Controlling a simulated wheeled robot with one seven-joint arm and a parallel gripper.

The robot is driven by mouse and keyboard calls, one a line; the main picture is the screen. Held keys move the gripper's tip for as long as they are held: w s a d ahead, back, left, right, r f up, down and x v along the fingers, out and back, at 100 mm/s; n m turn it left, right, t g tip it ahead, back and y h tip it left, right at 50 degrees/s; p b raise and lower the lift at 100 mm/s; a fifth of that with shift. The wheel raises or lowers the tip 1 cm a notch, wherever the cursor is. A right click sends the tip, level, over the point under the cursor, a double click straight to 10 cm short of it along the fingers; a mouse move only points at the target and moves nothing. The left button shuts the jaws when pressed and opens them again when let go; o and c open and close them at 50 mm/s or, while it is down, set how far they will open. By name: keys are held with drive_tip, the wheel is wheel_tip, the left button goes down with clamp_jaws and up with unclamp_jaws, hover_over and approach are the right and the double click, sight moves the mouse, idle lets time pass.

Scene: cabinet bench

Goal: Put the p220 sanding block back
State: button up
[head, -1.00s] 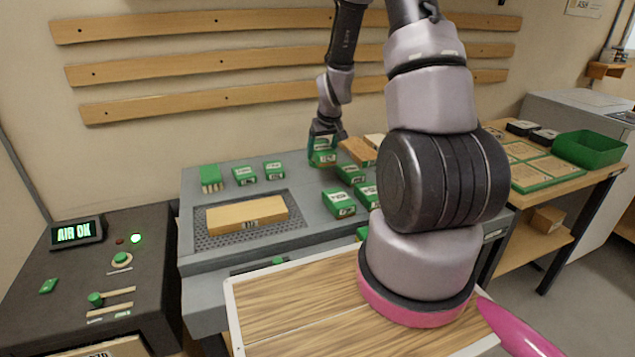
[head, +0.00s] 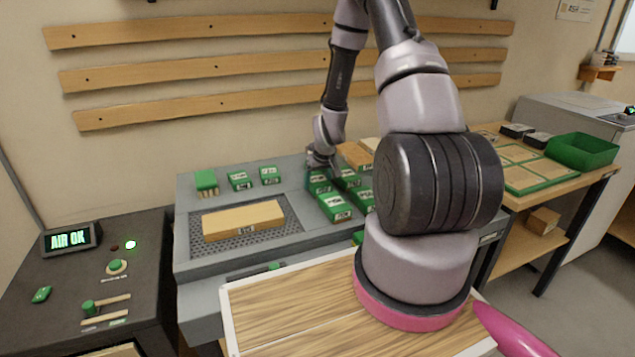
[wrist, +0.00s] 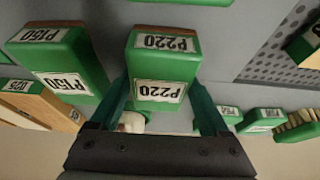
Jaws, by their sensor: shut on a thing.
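The P220 sanding block (wrist: 160,62) is green with white labels reading P220 and a brown layer along one edge. In the wrist view my gripper (wrist: 163,90) has a finger at each side of it and is shut on it. In the head view my gripper (head: 320,160) is at the back middle of the grey bench, with the P220 block (head: 319,184) just below it. Whether the block touches the bench is hard to tell. A green P150 block (wrist: 75,65) stands beside it in the wrist view, with a gap between them.
Other green blocks stand close by, one in front (head: 336,208) and one to the right (head: 362,199). A wooden block (head: 243,220) lies on a perforated plate (head: 290,226). Small green blocks (head: 240,180) and a brush (head: 206,182) stand behind the plate. A green bin (head: 582,152) is far right.

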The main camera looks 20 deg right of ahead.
drive_tip(key=o, duration=1.2)
drive_tip(key=shift+f, duration=0.1)
drive_tip(key=shift+c, duration=0.2)
drive_tip(key=shift+r, duration=0.45)
drive_tip(key=s+a+r+m, duration=0.15)
drive_tip(key=s+r, duration=0.25)
drive_tip(key=r, duration=0.6)
drive_tip(key=s+a+r+t, duration=0.15)
drive_tip(key=s+r, duration=0.25)
drive_tip(key=r, duration=0.7)
drive_tip(key=s+a+r+m, duration=0.15)
drive_tip(key=s+r, duration=0.25)
drive_tip(key=r, duration=0.6)
drive_tip(key=s+a+r+y, duration=0.1)
drive_tip(key=s+a+r, duration=0.1)
drive_tip(key=s+r, duration=0.4)
drive_tip(key=s+a+r+m+t+y, duration=0.1)
drive_tip(key=s+a+r, duration=0.1)
drive_tip(key=s+r, duration=0.3)
drive_tip(key=s, duration=0.4)
drive_tip(key=shift+s+a+r, duration=0.3)
drive_tip(key=shift+a+r, duration=0.05)
drive_tip(key=shift+a, duration=0.05)
